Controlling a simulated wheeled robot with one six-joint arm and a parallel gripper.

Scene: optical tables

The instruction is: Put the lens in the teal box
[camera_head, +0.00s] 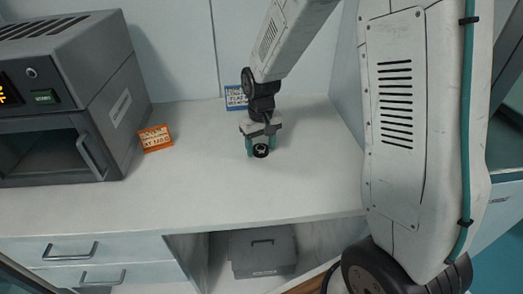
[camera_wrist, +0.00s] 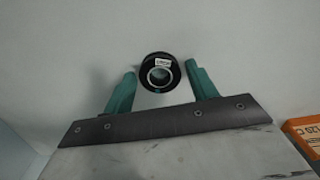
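The lens is a short black ring with a clear centre and a small white label. It is on the white worktop in the head view (camera_head: 261,152) and near the middle of the wrist view (camera_wrist: 149,61). My gripper (camera_head: 261,147) points down over it with its teal fingers apart. In the wrist view the fingertips (camera_wrist: 160,70) stand either side of the lens, with a narrow gap at each side. Whether the fingers reach down around it or stay just above, I cannot tell. No teal box shows in either view.
A grey oven-like machine (camera_head: 117,82) with an open front stands at the left. An orange labelled box (camera_head: 155,138) sits beside it, and a blue one (camera_head: 236,98) at the back wall. A grey case (camera_head: 262,254) is under the worktop. The worktop's front is clear.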

